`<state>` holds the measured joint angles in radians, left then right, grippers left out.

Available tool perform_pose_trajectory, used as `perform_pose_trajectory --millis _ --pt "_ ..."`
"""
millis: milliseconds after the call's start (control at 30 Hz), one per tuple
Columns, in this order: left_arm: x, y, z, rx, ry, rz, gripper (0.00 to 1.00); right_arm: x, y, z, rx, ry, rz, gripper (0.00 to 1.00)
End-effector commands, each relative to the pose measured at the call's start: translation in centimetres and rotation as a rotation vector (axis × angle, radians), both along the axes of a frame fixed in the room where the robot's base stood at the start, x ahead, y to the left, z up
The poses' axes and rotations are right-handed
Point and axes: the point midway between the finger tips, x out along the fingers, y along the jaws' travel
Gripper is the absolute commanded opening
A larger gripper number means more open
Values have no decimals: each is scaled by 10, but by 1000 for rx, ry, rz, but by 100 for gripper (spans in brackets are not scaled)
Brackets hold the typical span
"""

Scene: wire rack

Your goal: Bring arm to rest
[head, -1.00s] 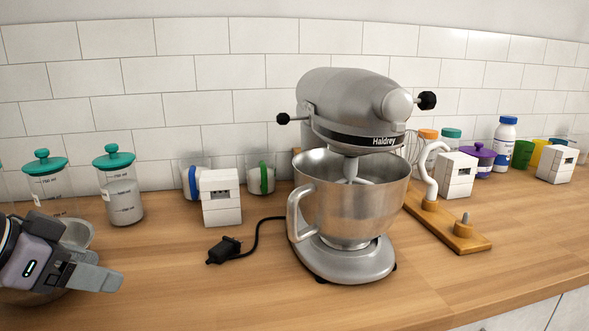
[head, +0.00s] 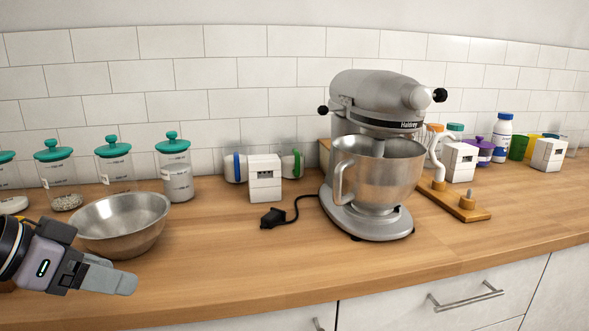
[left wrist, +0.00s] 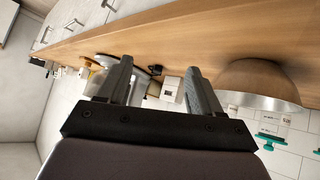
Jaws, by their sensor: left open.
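My left gripper (head: 105,277) is at the lower left of the head view, in front of a steel bowl on the counter. In the left wrist view its two fingers (left wrist: 158,85) stand apart with nothing between them, so it is open and empty. It is apart from the bowl (head: 121,222), which also shows in the left wrist view (left wrist: 258,85). My right gripper is in neither view.
A silver stand mixer (head: 380,150) with a steel bowl stands mid-counter, its black plug (head: 272,218) lying beside it. Jars with teal lids (head: 176,180) line the back left. A wooden board (head: 455,203) lies right of the mixer. The counter's front middle is clear.

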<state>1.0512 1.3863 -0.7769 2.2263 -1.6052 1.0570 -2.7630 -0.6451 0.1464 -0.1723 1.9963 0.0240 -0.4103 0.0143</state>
Motion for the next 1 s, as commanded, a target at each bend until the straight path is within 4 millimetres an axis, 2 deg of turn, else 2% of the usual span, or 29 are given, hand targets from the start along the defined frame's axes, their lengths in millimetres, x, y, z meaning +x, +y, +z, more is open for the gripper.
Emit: perform_pose_trajectory --millis 33,100,267,400,567,733,767,867,967,1000 --pt "-3 -22 -6 -122 81 4 65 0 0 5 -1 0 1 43" --pt "-7 -46 -10 -287 192 33 65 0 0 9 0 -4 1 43" --pt "-18 -101 -12 -706 530 134 65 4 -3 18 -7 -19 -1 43" --pt "-24 -139 -5 -1111 946 282 65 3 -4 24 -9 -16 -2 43" --pt "-18 -159 4 -1549 1504 501 65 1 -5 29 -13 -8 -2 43" --pt "1 -152 -8 -1964 2163 763 65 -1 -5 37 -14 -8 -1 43" --pt "4 -149 -13 2003 -2254 -799 65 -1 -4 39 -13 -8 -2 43" --pt "14 -134 -40 1625 -1957 -691 65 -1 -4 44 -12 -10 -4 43" --pt "17 -116 -79 1273 -1641 -554 65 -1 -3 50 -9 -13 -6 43" --pt "15 -109 -98 1140 -1509 -492 65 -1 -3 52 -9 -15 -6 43"
